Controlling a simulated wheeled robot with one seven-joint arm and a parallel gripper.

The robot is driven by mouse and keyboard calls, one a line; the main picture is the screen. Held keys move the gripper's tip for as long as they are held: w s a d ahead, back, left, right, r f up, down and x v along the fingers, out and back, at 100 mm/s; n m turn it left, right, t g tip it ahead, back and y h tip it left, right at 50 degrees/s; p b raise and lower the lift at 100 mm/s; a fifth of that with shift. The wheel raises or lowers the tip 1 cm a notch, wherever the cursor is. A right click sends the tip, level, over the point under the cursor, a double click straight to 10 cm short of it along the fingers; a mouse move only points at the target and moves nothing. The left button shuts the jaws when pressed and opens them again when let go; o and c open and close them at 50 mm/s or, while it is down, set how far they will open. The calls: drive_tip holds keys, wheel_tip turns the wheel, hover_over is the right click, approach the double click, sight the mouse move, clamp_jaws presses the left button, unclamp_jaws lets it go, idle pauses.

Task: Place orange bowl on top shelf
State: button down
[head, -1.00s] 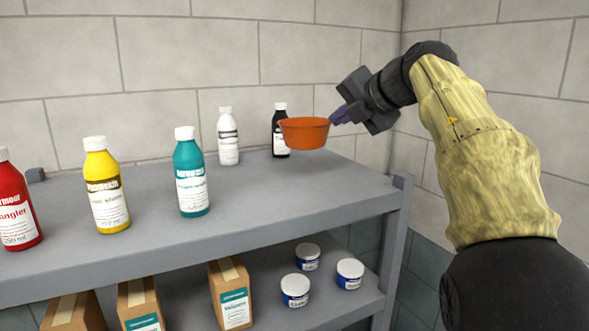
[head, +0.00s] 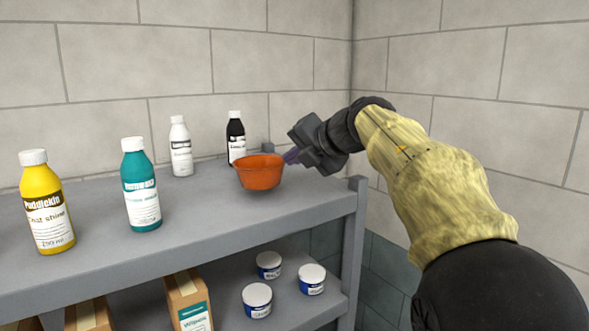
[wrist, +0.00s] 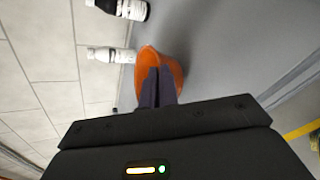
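The orange bowl (head: 260,173) is upright over the right part of the grey top shelf (head: 215,215), in front of the black bottle. Whether its base touches the shelf or hangs just above it, I cannot tell. My gripper (head: 291,156) reaches in from the right, its dark purple fingers closed on the bowl's rim. In the wrist view the fingers (wrist: 158,85) are close together and overlap the orange bowl (wrist: 171,64), hiding part of it.
A black bottle (head: 236,140) and a white bottle (head: 181,148) stand behind the bowl. Teal (head: 141,190) and yellow (head: 46,210) bottles stand left. Jars (head: 257,300) and boxes (head: 188,300) are on the lower shelf. A shelf post (head: 355,220) rises at right.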

wheel_tip(320, 180, down, 3)
drive_tip(key=shift+r, duration=0.2)
drive_tip(key=c, duration=1.7)
unclamp_jaws()
drive_tip(key=shift+s, duration=0.1)
drive_tip(key=b+v, duration=0.3)
drive_tip(key=v, duration=0.9)
